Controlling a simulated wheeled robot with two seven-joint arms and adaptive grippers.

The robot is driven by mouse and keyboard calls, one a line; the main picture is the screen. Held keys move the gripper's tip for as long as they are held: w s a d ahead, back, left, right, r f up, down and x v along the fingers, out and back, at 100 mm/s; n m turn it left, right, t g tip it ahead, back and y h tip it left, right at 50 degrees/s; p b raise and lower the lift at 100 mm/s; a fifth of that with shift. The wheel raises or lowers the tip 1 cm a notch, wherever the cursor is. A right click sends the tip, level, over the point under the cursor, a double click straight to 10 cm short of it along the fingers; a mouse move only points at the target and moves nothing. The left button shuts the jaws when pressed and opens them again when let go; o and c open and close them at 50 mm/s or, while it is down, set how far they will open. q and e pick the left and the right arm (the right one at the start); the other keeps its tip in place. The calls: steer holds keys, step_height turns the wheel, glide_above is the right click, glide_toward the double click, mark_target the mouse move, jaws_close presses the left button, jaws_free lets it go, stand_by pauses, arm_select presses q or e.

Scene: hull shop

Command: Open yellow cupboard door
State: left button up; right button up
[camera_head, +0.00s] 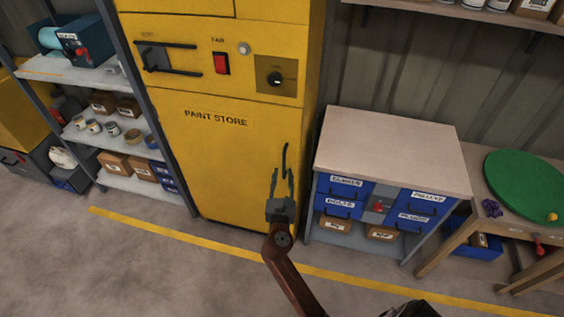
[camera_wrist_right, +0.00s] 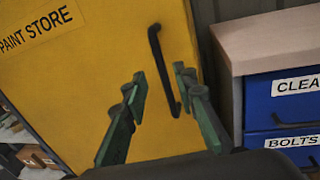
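The yellow cupboard door (camera_head: 215,155) is marked PAINT STORE and looks shut; it also fills much of the right wrist view (camera_wrist_right: 90,80). Its black upright bar handle (camera_head: 284,158) is near the door's right edge. In the right wrist view the handle (camera_wrist_right: 159,65) runs down between the tips of my right gripper (camera_wrist_right: 158,88). My right gripper (camera_head: 282,183) is open, with its two fingers apart and pointing at the handle. I cannot tell whether a finger touches the handle. My left gripper is not in view.
A wooden-topped cabinet (camera_head: 392,143) with blue drawers stands close to the right of the cupboard. A shelf rack (camera_head: 100,77) stands at the left. A table with a green disc (camera_head: 530,180) is at the far right. The floor in front is clear.

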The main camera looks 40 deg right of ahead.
mark_target(284, 161)
steer(key=b+x, duration=0.1)
steer(key=x, duration=0.6)
steer(key=shift+r+b, duration=0.1)
steer(key=shift+b, duration=0.2)
steer(key=shift+w+d, duration=0.25)
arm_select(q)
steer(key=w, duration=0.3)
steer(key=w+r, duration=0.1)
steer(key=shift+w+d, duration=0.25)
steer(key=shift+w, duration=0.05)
arm_select(e)
steer(key=shift+c, duration=0.2)
jaws_close()
